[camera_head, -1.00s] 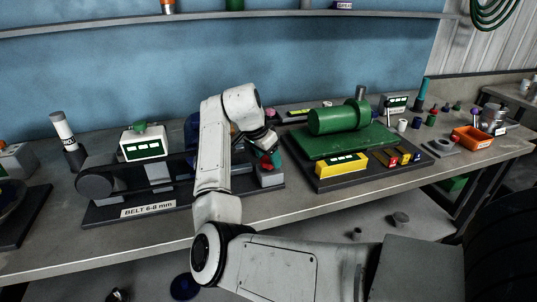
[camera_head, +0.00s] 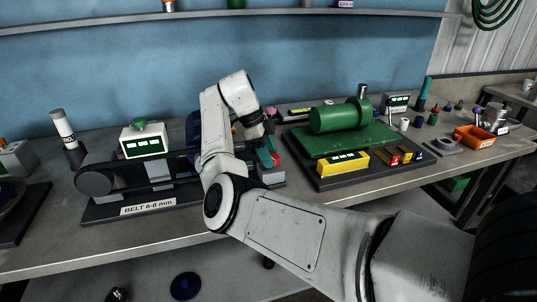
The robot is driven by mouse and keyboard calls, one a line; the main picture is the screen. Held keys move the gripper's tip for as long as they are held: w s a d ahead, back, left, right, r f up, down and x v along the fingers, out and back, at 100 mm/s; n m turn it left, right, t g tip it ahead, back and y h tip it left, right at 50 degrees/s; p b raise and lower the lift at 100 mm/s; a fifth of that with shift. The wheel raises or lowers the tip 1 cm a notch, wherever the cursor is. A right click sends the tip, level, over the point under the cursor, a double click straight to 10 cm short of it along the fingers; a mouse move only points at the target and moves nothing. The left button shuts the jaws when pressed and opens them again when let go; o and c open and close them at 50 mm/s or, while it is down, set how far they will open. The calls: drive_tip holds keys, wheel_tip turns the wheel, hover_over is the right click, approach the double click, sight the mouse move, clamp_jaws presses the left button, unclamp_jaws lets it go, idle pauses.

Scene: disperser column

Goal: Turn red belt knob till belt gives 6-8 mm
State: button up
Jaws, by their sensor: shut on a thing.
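The red knob (camera_head: 275,160) shows as a small red patch at the right end of the belt stand. My gripper (camera_head: 268,153), with teal fingers, is shut on it; my arm hides part of the knob and fingers. The dark belt (camera_head: 125,176) runs around a round pulley at the left and passes behind my arm. A label reading BELT 6-8 mm (camera_head: 148,206) is on the front of the stand's dark base. A white gauge box (camera_head: 143,143) with a green display and a green top stands behind the belt; its digits are too small to read.
A green motor (camera_head: 338,117) on a green plate and a yellow display box (camera_head: 343,162) sit on a dark base just right of my gripper. An orange bin (camera_head: 472,138) stands farther right. A dark post with a white top (camera_head: 64,131) stands at the left.

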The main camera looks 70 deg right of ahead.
drive_tip(key=m, duration=0.1)
drive_tip(key=m+y+p, duration=0.1)
drive_tip(key=m+p, duration=0.1)
drive_tip(key=shift+d+r+m, duration=0.15)
drive_tip(key=shift+r+m, duration=0.1)
drive_tip(key=shift+m, duration=0.15)
drive_tip(key=m+y+p, duration=0.1)
drive_tip(key=m, duration=0.1)
drive_tip(key=shift+m, duration=0.3)
drive_tip(key=m+y+p, duration=0.1)
drive_tip(key=m, duration=0.1)
drive_tip(key=m+t+y+p, duration=0.1)
drive_tip(key=m, duration=0.1)
drive_tip(key=shift+d+f+m, duration=0.15)
drive_tip(key=shift+m, duration=0.25)
drive_tip(key=o, duration=1)
drive_tip(key=shift+f, duration=0.1)
drive_tip(key=shift+o, duration=0.2)
